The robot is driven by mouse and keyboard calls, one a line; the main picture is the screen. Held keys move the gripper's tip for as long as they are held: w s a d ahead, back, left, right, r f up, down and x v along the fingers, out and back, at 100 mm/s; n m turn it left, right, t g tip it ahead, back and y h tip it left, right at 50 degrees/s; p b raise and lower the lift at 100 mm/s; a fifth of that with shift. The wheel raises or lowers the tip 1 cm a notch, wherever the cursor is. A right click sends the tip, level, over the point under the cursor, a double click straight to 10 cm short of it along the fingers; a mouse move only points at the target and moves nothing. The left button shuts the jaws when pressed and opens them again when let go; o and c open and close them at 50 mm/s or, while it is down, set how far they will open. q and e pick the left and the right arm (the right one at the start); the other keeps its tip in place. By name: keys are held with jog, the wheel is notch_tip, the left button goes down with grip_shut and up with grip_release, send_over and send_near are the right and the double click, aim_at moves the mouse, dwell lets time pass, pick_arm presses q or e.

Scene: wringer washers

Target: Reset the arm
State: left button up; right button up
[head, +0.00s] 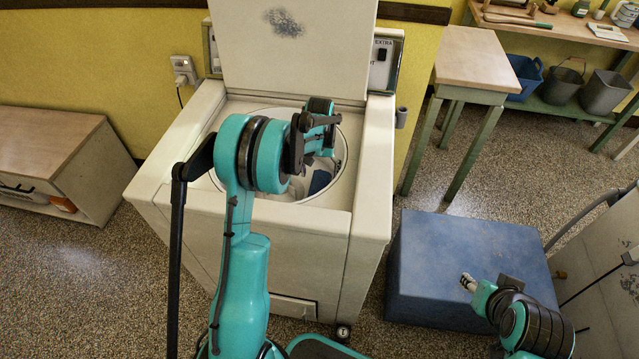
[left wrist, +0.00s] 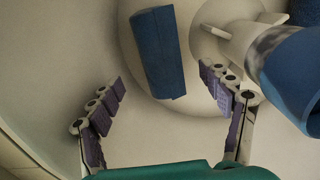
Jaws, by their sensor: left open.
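My left arm reaches over the open top of the cream washer (head: 290,245). My left gripper (head: 322,150) is over or inside its round tub; in the left wrist view the gripper (left wrist: 163,85) is open, its purple-padded fingers wide apart with nothing held. A blue block (left wrist: 158,50) lies in the pale tub beyond and between the fingertips, apart from them. A dark blue patch also shows in the tub in the head view (head: 320,181). My right gripper (head: 484,286) is at the lower right over a blue box; its jaw opening is unclear.
The washer's lid (head: 295,50) stands raised behind the tub. A large blue cylinder (left wrist: 295,75) is close to the right finger in the wrist view. The blue box (head: 460,255), a small table (head: 475,60) and a grey machine (head: 605,270) stand right; a low cabinet (head: 50,150) stands left.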

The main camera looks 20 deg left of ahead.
pick_arm(q)
jog(key=shift+r, duration=1.6)
